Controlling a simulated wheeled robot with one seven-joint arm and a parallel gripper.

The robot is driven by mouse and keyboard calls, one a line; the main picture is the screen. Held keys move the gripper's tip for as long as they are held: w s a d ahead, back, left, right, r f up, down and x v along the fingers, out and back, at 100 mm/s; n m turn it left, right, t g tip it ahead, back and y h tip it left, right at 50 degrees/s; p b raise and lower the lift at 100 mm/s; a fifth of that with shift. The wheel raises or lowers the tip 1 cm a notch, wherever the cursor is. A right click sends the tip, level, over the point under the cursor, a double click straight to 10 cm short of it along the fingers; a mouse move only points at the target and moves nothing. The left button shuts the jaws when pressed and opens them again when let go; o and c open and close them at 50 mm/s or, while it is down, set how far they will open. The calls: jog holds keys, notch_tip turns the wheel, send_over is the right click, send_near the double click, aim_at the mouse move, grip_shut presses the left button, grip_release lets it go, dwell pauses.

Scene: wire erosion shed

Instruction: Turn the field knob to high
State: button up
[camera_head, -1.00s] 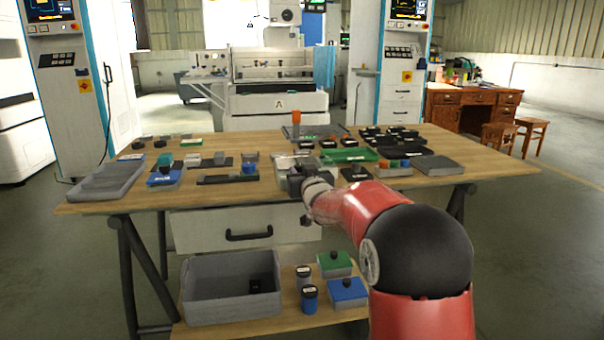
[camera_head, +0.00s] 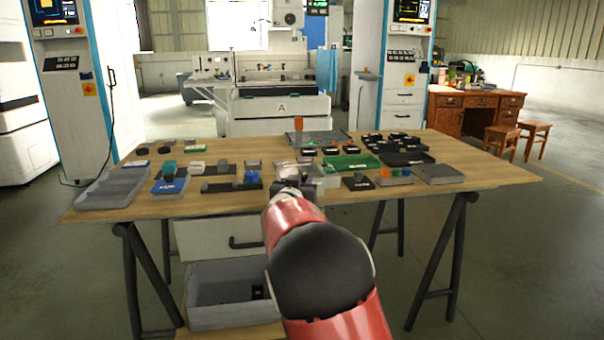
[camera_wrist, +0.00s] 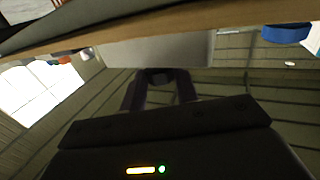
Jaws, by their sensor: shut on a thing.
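My gripper (camera_wrist: 160,90) shows in the wrist view with its two dark fingers close around a small dark thing (camera_wrist: 158,74). I cannot tell from its shape whether this is the field knob. In the head view, my gripper (camera_head: 288,190) is at the front edge of the wooden table (camera_head: 470,190), near its middle, and my red and black arm hides most of it. I cannot make out the field knob, its marks or its setting in either view.
A grey tray (camera_head: 108,190) lies at the table's left. A green tray (camera_head: 350,162), a grey slab (camera_head: 439,174) and several small dark items lie to the right. A grey bin (camera_head: 222,300) stands below. In the wrist view, the table edge (camera_wrist: 130,28) crosses the top.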

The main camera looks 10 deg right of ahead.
jog(key=shift+w+a+m+g+h, duration=0.15)
jog(key=shift+m+g+h, duration=0.3)
jog(key=shift+h, duration=0.25)
jog(key=shift+a+m+g+h, duration=0.1)
jog(key=shift+m+g+h, duration=0.25)
jog(key=shift+m+h, duration=0.3)
jog(key=o, duration=1)
jog(key=shift+c, duration=0.2)
jog(key=v, duration=0.7)
jog(key=shift+s+a, duration=0.25)
jog(key=shift+s, duration=0.05)
